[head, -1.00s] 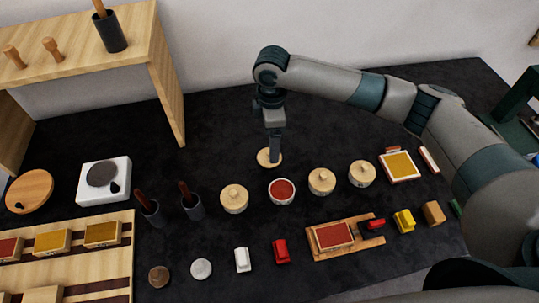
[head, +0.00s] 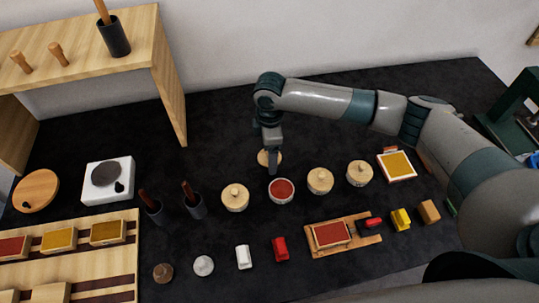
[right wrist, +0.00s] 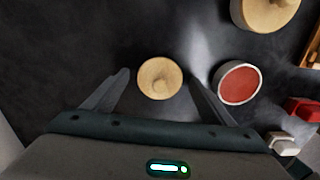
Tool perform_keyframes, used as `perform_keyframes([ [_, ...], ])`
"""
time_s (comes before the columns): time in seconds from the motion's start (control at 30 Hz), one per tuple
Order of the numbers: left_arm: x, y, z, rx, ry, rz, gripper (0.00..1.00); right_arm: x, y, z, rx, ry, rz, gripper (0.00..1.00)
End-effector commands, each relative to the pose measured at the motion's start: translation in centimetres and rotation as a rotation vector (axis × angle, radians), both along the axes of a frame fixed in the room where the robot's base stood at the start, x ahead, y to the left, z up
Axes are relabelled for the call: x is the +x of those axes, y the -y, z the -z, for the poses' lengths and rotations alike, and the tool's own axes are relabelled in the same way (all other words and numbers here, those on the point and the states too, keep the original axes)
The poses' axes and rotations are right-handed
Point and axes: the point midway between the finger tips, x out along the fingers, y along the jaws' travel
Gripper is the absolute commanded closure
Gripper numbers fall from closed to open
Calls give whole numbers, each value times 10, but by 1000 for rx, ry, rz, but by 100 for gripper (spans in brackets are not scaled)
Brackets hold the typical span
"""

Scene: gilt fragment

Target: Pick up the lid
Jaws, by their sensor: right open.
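The lid (head: 262,158) is a small round light-wood disc with a knob. It lies on the dark table behind the open pot with red contents (head: 281,189). My right gripper (head: 272,170) points down at the lid and partly covers it in the head view. In the right wrist view, the lid (right wrist: 159,78) shows whole between the two spread fingers of my right gripper (right wrist: 156,80), with a gap on each side. The red-filled pot (right wrist: 240,83) stands just right of the right finger. My left gripper is not in view.
Lidded round pots (head: 235,197) (head: 320,181) (head: 359,173) stand on both sides of the red-filled pot. Dark cups with brushes (head: 194,207) stand to the left. A wooden tray with a red pad (head: 332,235) lies in front. The table behind the lid is clear.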

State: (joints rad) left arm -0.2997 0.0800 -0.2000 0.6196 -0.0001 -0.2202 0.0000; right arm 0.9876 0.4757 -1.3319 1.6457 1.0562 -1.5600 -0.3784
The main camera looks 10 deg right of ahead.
Motion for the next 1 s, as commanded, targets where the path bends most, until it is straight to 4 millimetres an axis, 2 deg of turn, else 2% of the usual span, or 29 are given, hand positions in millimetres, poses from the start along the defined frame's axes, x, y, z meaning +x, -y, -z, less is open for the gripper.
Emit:
perform_keyframes([
  [0.3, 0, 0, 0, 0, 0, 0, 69, 0, 0, 0, 0, 0, 0, 22],
  [0.33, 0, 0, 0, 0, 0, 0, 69, 0, 0, 0, 0, 0, 0, 25],
  [0.5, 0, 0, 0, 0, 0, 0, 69, 0, 0, 0, 0, 0, 0, 66],
  [0.83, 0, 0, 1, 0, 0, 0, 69, 0, 0, -1, 0, 0, 0, 66],
  [1.0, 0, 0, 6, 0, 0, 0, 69, 1, 0, -9, 1, 2, 0, 66],
])
